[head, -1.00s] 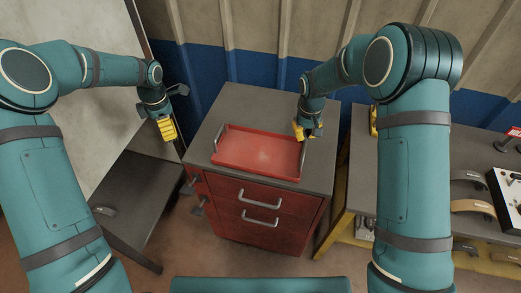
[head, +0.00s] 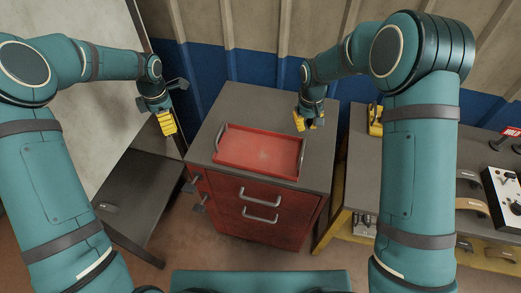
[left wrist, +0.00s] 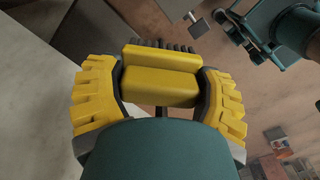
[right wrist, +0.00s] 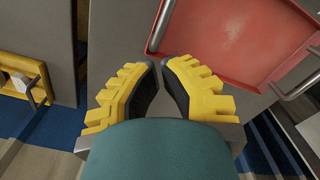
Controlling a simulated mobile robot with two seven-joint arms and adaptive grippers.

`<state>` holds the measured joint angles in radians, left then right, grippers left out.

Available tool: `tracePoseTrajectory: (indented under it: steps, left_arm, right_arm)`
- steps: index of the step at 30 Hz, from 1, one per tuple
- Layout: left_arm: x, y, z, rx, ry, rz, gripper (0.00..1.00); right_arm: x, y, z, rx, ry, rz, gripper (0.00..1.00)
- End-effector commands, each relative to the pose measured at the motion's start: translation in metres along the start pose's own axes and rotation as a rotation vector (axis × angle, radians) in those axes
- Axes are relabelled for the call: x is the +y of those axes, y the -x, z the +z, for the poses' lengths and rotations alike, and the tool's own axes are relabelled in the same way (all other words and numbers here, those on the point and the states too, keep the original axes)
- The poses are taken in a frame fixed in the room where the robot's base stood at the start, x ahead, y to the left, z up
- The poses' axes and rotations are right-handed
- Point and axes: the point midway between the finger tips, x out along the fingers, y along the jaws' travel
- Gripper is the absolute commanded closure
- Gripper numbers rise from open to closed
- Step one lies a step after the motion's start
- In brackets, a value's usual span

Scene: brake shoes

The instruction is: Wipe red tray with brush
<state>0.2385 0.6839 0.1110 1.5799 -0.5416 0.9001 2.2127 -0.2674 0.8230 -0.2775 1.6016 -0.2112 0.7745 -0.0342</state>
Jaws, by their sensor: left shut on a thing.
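The red tray (head: 258,171) lies flat on top of the cabinet, with a metal handle at each end. Its floor looks bare. My left gripper (left wrist: 160,85) is shut on the brush (left wrist: 160,60), which has a yellow body and dark bristles. In the head view the left gripper (head: 165,123) is in the air left of the cabinet, apart from the tray. My right gripper (head: 310,124) is near the tray's back right corner, above the cabinet top. In the right wrist view its fingertips (right wrist: 161,66) are close together with nothing seen between them.
The grey cabinet top (head: 255,100) is free behind the tray. Red drawers (head: 245,192) with metal handles are below. A dark low table (head: 140,190) stands on the left. A workbench (head: 400,165) on the right bears brake shoes and a control box (head: 507,190).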

Motion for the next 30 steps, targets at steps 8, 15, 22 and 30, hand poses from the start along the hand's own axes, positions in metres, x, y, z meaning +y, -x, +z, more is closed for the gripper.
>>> tracePoseTrajectory:
  steps: [8,15,22,30]
  left_arm:
    - [0.000,0.000,0.000,0.000,0.000,0.000,0.62]
    - [0.000,0.000,0.000,0.000,0.000,0.000,0.62]
    - [0.000,0.000,0.000,0.000,0.000,0.000,0.62]
    - [0.000,0.000,0.000,0.000,0.000,0.000,0.62]
  right_arm:
    - [0.000,0.040,-0.001,0.006,0.000,0.000,1.00]
    - [0.000,0.088,-0.001,0.004,0.000,0.000,1.00]
    - [-0.001,0.114,0.000,0.001,0.001,0.000,1.00]
    - [0.000,0.120,0.000,0.001,0.000,0.000,1.00]
